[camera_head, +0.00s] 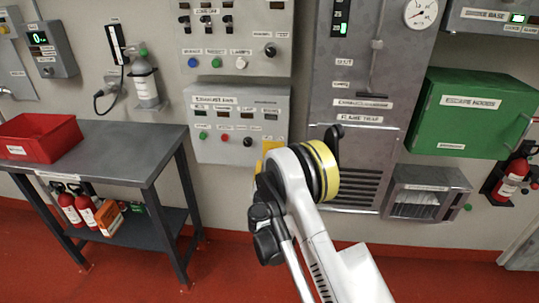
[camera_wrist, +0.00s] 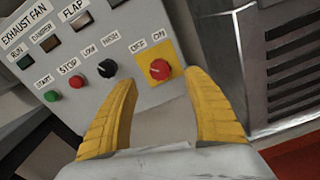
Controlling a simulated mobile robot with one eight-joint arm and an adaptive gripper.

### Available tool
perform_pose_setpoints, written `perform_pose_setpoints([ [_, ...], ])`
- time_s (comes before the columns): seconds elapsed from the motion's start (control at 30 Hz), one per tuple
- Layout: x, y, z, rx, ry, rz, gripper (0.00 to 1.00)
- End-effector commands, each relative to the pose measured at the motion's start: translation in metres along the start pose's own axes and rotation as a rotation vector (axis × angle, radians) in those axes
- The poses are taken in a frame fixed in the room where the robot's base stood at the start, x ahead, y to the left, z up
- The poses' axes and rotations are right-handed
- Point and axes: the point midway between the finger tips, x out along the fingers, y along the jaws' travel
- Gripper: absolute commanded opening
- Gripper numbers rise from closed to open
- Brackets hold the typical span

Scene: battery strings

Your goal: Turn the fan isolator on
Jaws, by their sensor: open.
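The fan isolator (camera_wrist: 160,70) is a red rotary knob on a yellow plate at the right end of the exhaust fan panel, under the labels OFF and ON. Its exact pointing is too small to tell. The grey exhaust fan panel (camera_head: 232,153) also shows in the head view, where my arm covers much of the isolator's area. My gripper (camera_wrist: 163,80) has two yellow fingers, spread open and empty. In the wrist view the knob appears between and just beyond the fingertips; I cannot tell whether they touch it.
A black selector knob (camera_wrist: 107,68), a red stop button (camera_wrist: 77,82) and a green start button (camera_wrist: 51,96) sit left of the isolator. The flame trap cabinet (camera_head: 360,145) stands right of the panel. A workbench (camera_head: 135,140) with a red bin (camera_head: 38,137) is at left.

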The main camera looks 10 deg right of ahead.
Motion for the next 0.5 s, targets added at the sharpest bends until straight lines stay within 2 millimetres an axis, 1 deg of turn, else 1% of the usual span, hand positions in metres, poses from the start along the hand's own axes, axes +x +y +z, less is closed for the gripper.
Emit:
perform_pose_setpoints([
  [0.03,-0.001,0.0,-0.008,-0.028,-0.006,0.008,0.59],
  [0.07,-0.001,0.001,-0.011,-0.041,-0.009,0.011,0.59],
  [0.17,0.004,0.001,-0.015,-0.06,-0.014,0.015,0.59],
  [0.23,0.013,0.0,-0.015,-0.06,-0.014,0.015,0.59],
  [0.37,0.037,0.0,-0.016,-0.058,-0.014,0.014,0.59],
  [0.5,0.066,0.001,-0.016,-0.057,-0.013,0.014,0.59],
])
